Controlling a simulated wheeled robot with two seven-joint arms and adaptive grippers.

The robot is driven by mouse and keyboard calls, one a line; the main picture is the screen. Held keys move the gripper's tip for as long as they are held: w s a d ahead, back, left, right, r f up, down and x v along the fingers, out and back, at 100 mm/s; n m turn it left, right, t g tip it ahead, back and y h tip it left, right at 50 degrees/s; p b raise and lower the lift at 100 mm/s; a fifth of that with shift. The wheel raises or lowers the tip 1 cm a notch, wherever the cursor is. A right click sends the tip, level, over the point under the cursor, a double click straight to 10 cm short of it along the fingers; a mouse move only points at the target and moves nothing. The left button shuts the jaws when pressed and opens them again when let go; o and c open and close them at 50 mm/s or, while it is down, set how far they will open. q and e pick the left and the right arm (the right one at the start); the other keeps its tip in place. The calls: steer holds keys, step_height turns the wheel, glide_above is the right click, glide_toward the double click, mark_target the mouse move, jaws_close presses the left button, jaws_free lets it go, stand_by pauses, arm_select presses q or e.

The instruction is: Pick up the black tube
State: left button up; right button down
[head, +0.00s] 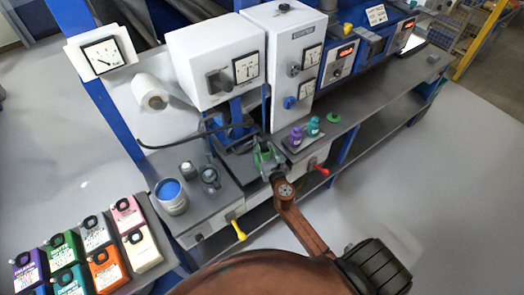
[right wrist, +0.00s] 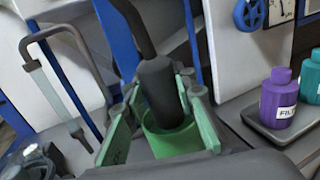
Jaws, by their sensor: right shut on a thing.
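The black tube (right wrist: 157,88) is a dark cylinder with a thinner bent hose at its top, standing slightly tilted in the right wrist view. Its lower end sits inside a green ring-like cup (right wrist: 172,141). My right gripper (right wrist: 155,118) has its green-padded fingers on both sides of the tube and is shut on it. In the head view my right gripper (head: 268,158) is over the bench in front of the white instrument boxes, and it mostly hides the tube there. My left gripper is not in view.
Purple and teal bottles (head: 304,130) stand on a small tray right of the gripper, near a green ring (head: 333,117). A jar with a blue top (head: 171,196) stands to the left. White instrument boxes (head: 215,62) rise behind. Several coloured film packs (head: 88,247) lie lower left.

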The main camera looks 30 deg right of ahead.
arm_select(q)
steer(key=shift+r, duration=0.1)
arm_select(e)
steer(key=shift+r, duration=0.15)
step_height(320, 180, up, 10)
steer(key=p, duration=0.7)
steer(key=shift+r, duration=0.25)
arm_select(q)
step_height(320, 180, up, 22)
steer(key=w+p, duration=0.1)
steer(key=p, duration=1.3)
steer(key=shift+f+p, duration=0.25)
steer(key=shift+p, duration=0.05)
arm_select(e)
step_height(320, 180, up, 14)
steer(key=shift+r, duration=0.15)
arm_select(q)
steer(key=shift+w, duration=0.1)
